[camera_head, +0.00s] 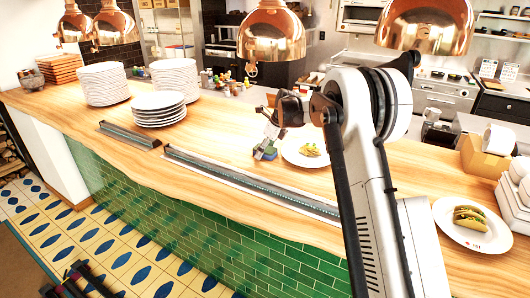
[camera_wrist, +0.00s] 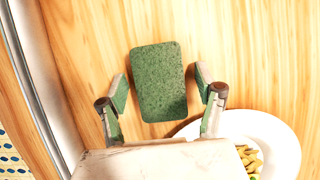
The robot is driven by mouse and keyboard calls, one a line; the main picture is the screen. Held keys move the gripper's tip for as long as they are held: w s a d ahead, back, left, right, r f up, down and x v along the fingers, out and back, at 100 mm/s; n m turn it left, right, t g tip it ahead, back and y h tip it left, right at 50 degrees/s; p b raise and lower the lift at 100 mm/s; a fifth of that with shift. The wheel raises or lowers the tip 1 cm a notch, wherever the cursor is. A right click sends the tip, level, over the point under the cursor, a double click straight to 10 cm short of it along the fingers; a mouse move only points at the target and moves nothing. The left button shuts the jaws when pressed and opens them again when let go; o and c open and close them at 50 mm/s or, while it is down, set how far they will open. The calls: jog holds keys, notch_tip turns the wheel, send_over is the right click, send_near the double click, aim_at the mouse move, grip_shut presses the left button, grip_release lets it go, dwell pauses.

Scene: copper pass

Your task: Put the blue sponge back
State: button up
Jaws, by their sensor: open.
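In the wrist view a rectangular sponge (camera_wrist: 158,82) with a dark green, rough top face lies on the wooden counter. No blue shows on it from here. My gripper (camera_wrist: 162,84) is open above it, with one finger on each side and a visible gap to the sponge on both sides. In the head view my gripper (camera_head: 266,144) is low over the counter (camera_head: 220,140), left of a white plate with food.
The plate (camera_head: 293,156) is close to my gripper and shows in the wrist view (camera_wrist: 282,140). A metal rail (camera_head: 240,181) runs along the counter front. Plate stacks (camera_head: 104,86) stand at left. Copper lamps (camera_head: 271,36) hang above. A taco plate (camera_head: 446,222) sits at right.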

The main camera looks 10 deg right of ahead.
jog(key=shift+f+b, duration=0.2)
jog(key=shift+b, duration=0.1)
dwell(0.4)
jog(key=shift+c, duration=0.3)
jog(key=shift+s, duration=0.1)
jog(key=c, duration=0.8)
jog(key=shift+r+p, duration=0.25)
jog(key=shift+p, duration=0.15)
